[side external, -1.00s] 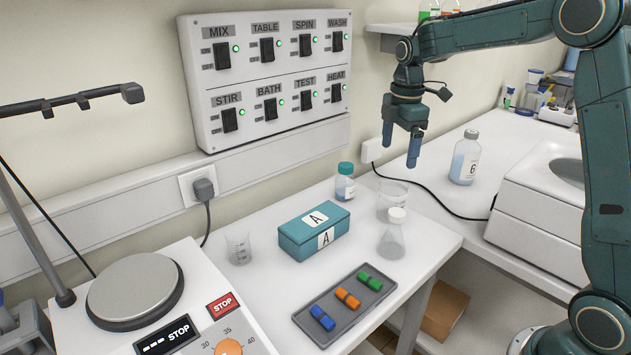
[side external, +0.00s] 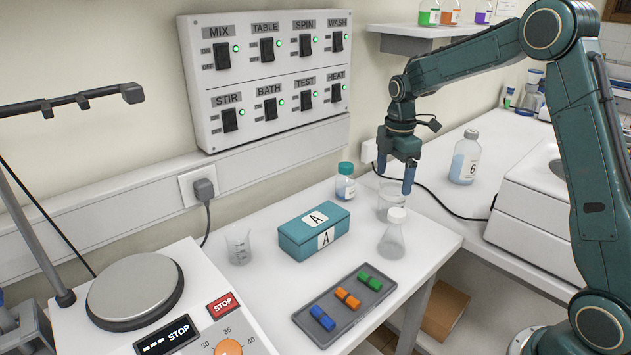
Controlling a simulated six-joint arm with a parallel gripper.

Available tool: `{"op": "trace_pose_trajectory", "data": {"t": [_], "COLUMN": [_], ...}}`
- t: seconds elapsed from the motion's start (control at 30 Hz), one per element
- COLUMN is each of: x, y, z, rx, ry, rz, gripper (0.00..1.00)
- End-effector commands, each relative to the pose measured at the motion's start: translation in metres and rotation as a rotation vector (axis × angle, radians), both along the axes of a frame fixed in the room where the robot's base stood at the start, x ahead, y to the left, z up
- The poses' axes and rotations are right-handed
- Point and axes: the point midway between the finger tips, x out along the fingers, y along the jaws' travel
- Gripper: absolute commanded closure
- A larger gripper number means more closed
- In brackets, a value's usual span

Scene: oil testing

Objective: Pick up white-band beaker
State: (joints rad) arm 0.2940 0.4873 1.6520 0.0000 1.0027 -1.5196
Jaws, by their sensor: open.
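A clear glass beaker (side external: 390,205) stands upright at the back right of the white table, behind the stoppered flask. A second clear beaker (side external: 238,248), with graduation marks, stands left of the teal box. The frame is too small to tell for sure which beaker bears a white band. My gripper (side external: 395,180) points down at the back right beaker, fingers apart and nothing held. Its fingertips overlap the beaker's upper part in this view. I cannot tell whether they are around it, above it or touching it.
Close by stand a teal-capped bottle (side external: 345,183) and a stoppered flask (side external: 392,238). A teal box (side external: 314,230) marked A and a grey tray (side external: 322,335) with coloured blocks sit on the table (side external: 275,285). A hotplate (side external: 135,288) is at left.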

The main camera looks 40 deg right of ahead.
Motion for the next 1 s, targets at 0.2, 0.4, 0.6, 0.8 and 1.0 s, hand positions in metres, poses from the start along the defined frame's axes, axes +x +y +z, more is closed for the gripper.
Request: {"op": "trace_pose_trajectory", "data": {"t": [0.2,0.4,0.6,0.8,1.0], "x": [0.0,0.0,-0.001,-0.004,-0.004], "y": [0.0,0.0,0.0,-0.002,-0.002], "z": [-0.019,-0.021,-0.029,-0.052,-0.07], "rx": [0.0,0.0,0.001,0.001,0.0], "ry": [0.001,-0.001,0.002,0.003,0.001], "rz": [0.0,0.0,0.0,-0.001,0.0], "gripper": [0.14,0.14,0.14,0.14,0.14]}}
